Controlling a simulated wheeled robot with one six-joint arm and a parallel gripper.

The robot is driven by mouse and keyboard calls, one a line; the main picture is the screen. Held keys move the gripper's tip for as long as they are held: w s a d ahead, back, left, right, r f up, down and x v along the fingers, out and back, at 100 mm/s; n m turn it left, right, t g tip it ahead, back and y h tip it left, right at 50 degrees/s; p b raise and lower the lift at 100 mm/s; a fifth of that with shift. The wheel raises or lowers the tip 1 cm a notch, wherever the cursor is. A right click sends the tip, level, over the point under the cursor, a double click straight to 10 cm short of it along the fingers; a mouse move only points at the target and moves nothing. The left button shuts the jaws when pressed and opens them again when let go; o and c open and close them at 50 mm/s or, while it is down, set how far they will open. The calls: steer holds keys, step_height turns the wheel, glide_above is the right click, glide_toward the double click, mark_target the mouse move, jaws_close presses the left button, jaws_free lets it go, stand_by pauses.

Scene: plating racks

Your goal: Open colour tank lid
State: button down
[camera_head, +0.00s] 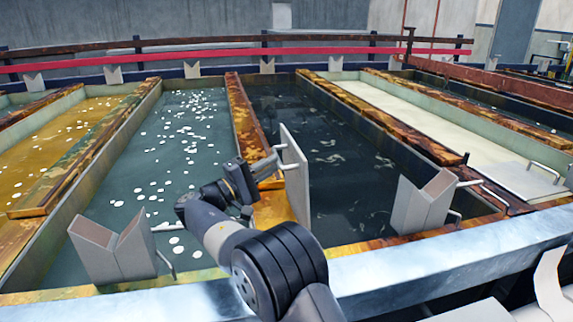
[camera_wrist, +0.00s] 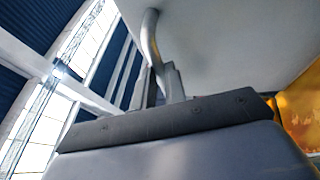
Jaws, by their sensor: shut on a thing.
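The tank lid (camera_head: 297,178) is a pale grey panel, seen nearly edge-on. It stands roughly upright at the left edge of a tank of dark liquid (camera_head: 335,165), whose surface is uncovered. My gripper (camera_head: 268,164) is on the left side of the lid and shut on its bar handle. In the wrist view the lid's plain face (camera_wrist: 235,45) fills the upper right. The curved metal handle (camera_wrist: 151,42) runs down from it into my gripper (camera_wrist: 165,85). The lower end of the handle is hidden by my gripper.
A tank of green-grey liquid (camera_head: 180,130) with pale flecks lies left, and an amber tank (camera_head: 65,130) beyond it. V-shaped brackets (camera_head: 115,248) (camera_head: 422,205) stand along the metal front rail (camera_head: 450,262).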

steer(key=shift+s+a+f, duration=0.2)
steer(key=shift+a+f, duration=0.2)
steer(key=shift+a, duration=0.2)
steer(key=shift+s+a+f, duration=0.15)
steer(key=shift+a+f, duration=0.2)
steer(key=shift+a, duration=0.2)
steer(key=c, duration=1.5)
jaws_free()
steer(key=shift+d, duration=0.15)
steer(key=shift+o, duration=0.2)
steer(key=shift+r, duration=0.2)
